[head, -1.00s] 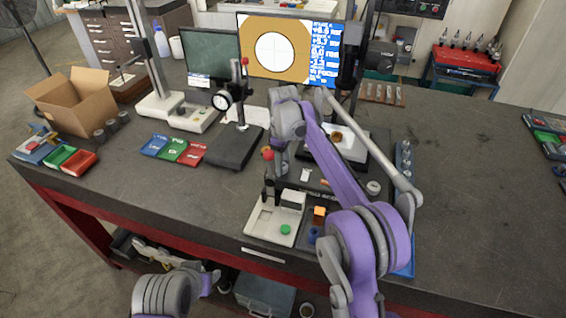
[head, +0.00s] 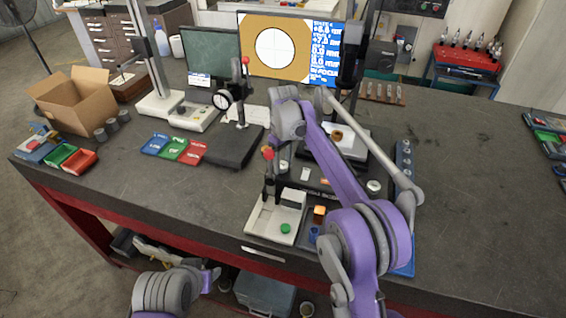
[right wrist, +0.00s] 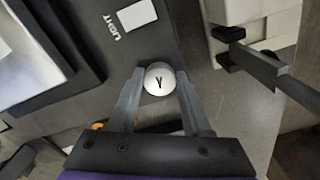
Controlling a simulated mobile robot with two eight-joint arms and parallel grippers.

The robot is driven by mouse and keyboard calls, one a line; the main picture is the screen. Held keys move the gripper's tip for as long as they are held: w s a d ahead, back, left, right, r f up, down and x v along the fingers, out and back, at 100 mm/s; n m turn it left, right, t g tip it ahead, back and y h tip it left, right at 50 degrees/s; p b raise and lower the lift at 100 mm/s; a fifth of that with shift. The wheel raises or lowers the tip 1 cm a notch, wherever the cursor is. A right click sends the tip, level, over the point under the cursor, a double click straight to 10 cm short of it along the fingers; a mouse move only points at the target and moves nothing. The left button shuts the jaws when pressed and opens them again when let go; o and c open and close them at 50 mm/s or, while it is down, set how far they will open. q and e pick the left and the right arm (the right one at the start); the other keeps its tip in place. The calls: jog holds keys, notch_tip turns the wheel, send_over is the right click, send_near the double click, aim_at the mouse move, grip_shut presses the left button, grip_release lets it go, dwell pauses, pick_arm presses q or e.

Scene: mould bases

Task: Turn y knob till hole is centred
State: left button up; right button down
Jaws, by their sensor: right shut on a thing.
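The y knob (right wrist: 160,79), a pale round cap marked with a Y, sits between the two fingers of my right gripper (right wrist: 160,88) in the right wrist view. The fingers are shut on its sides. In the head view my right arm's wrist hides the knob and fingertips. The monitor (head: 275,18) shows the hole (head: 278,48) as a white circle in a tan field. The hole lies close to the middle of that picture, slightly to the right. Small white readings on the blue panel (head: 325,50) are hard to read. My left gripper's fingers do not show.
A white fixture with a green button (head: 286,228) stands at the bench's front edge, left of my right arm. A dial gauge stand (head: 235,148), red, green and blue trays (head: 172,148) and a cardboard box (head: 75,100) stand further left. The bench at right is mostly clear.

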aim_at(283, 165)
jog(key=shift+c, duration=1.7)
grip_release()
notch_tip(283, 165, up, 11)
